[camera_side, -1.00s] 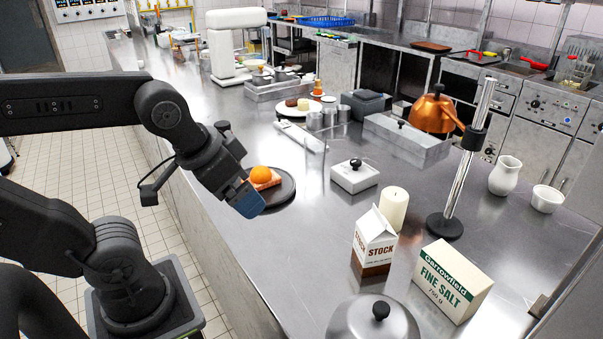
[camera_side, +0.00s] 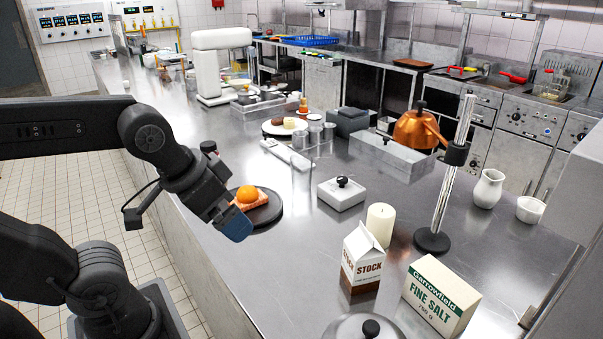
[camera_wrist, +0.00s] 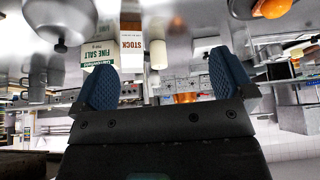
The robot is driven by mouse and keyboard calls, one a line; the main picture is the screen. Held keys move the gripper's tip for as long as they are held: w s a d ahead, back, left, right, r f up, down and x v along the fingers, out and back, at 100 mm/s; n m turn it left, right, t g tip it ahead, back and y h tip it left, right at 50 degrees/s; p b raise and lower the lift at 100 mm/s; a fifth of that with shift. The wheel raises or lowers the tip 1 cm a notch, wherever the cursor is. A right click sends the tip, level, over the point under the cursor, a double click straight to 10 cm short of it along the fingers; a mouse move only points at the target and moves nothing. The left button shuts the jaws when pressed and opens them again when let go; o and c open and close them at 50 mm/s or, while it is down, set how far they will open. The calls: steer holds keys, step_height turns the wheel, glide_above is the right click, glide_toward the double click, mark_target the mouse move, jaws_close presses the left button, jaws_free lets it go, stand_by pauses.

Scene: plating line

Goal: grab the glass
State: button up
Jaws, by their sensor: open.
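A group of small grey cups or jars (camera_side: 315,124) stands on the counter beside a white plate in the side view. I cannot tell whether they are glass or metal. My gripper (camera_side: 235,227) is open and empty at the near edge of a dark round plate (camera_side: 268,213), well apart from the cups. In the wrist view, my gripper (camera_wrist: 164,80) shows two blue fingers spread apart with nothing held between them.
A stock carton (camera_side: 363,258), salt box (camera_side: 441,296), candle (camera_side: 380,224), domed lid (camera_side: 365,328), metal post (camera_side: 452,180) and lidded white box (camera_side: 341,193) stand on the counter. Bare counter lies between the dark plate and the carton.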

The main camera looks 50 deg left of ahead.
steer(key=w+a+r+n+y, duration=0.2)
steer(key=w+a+r+n, duration=0.15)
steer(key=w, duration=0.45)
steer(key=n+g+y, duration=0.3)
steer(key=n+y, duration=0.1)
steer(key=n, duration=0.6)
glide_above(302, 161)
steer(key=s+d, duration=0.3)
steer(key=d, duration=0.1)
step_height(302, 161, down, 12)
steer(key=shift+d+f+x, duration=0.1)
steer(key=shift+d+x, duration=0.1)
steer(key=shift+x, duration=1.1)
steer(key=shift+d+f+x, duration=0.15)
steer(key=shift+d+x, duration=0.05)
steer(key=shift+x, duration=1.15)
steer(key=shift+c, duration=0.2)
steer(key=shift+r, duration=0.1)
steer(key=c, duration=1.1)
